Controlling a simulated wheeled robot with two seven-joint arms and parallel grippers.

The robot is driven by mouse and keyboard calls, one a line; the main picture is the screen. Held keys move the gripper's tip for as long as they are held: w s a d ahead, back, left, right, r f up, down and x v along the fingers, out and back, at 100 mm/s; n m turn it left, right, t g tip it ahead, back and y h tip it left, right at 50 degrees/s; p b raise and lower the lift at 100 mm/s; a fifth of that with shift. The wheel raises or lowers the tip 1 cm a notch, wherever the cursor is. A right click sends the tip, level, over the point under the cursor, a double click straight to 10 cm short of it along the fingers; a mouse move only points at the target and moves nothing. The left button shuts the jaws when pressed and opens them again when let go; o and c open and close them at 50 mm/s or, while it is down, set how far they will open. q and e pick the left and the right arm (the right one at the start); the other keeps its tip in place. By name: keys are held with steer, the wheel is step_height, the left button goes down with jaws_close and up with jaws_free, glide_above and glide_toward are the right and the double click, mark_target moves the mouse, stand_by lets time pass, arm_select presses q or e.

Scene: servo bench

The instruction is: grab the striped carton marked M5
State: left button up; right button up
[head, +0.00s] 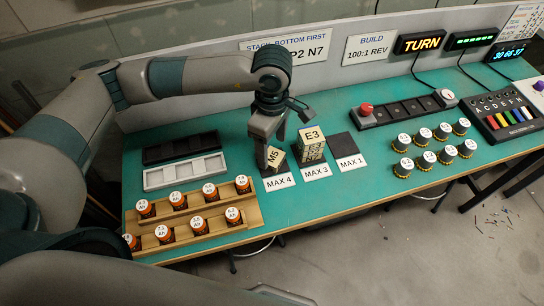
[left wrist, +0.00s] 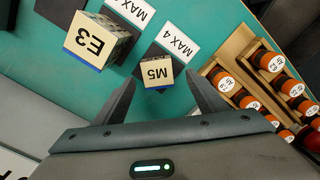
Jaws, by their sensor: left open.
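The carton marked M5 (head: 274,156) stands on a dark pad behind the MAX 4 label. Its cream top with the black M5 shows, and a blue edge shows in the left wrist view (left wrist: 157,70); its sides are mostly hidden, so I cannot make out stripes. My left gripper (head: 269,143) is open over it and partly covers it in the head view. In the left wrist view the two fingers (left wrist: 160,92) point toward the carton, one to each side, with nothing held between them. I cannot tell how far above it they are. My right gripper is not in view.
A taller carton marked E3 (head: 312,144) stands close by on the right, behind the MAX 3 label (head: 317,171). The MAX 1 pad (head: 341,145) is empty. A wooden rack (head: 250,215) of orange-and-black cylinders is at the front left. Black and white trays (head: 150,180) lie left.

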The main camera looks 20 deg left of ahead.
mark_target(274, 157)
arm_select(q)
steer(key=shift+d+f+p, duration=0.1)
steer(key=shift+f+p, duration=0.2)
step_height(274, 157, down, 3)
steer(key=shift+w+d+r+p, duration=0.1)
steer(key=shift+w+d+p, duration=0.05)
steer(key=shift+p, duration=0.7)
steer(key=shift+f, duration=0.65)
steer(key=c, duration=1.1)
